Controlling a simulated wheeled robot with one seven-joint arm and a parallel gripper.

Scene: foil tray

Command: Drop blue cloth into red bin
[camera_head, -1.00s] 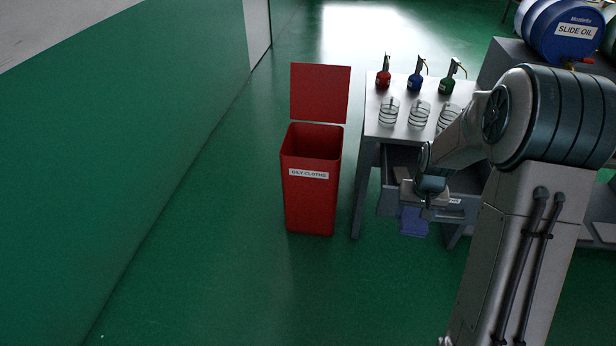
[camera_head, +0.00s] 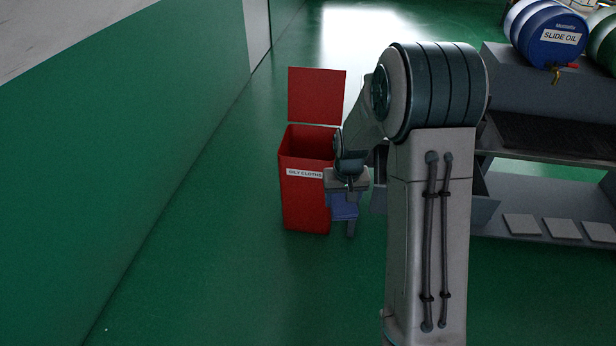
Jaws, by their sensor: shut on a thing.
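The red bin (camera_head: 304,205) stands on the green floor with its lid (camera_head: 316,96) raised at the back and its top open. A white label on its front reads "OILY CLOTHS". My gripper (camera_head: 346,194) is shut on the blue cloth (camera_head: 344,208), which hangs below it. In this view the gripper and cloth overlap the bin's front right side, below the rim. The fingertips are small and partly hidden by the cloth. The bin's inside floor is hidden.
My arm hides most of the table behind it. A grey shelf unit (camera_head: 552,218) with several flat pale plates stands at the right, with a blue "SLIDE OIL" drum (camera_head: 549,36) on top. A green wall (camera_head: 110,130) runs along the left. Floor left of the bin is clear.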

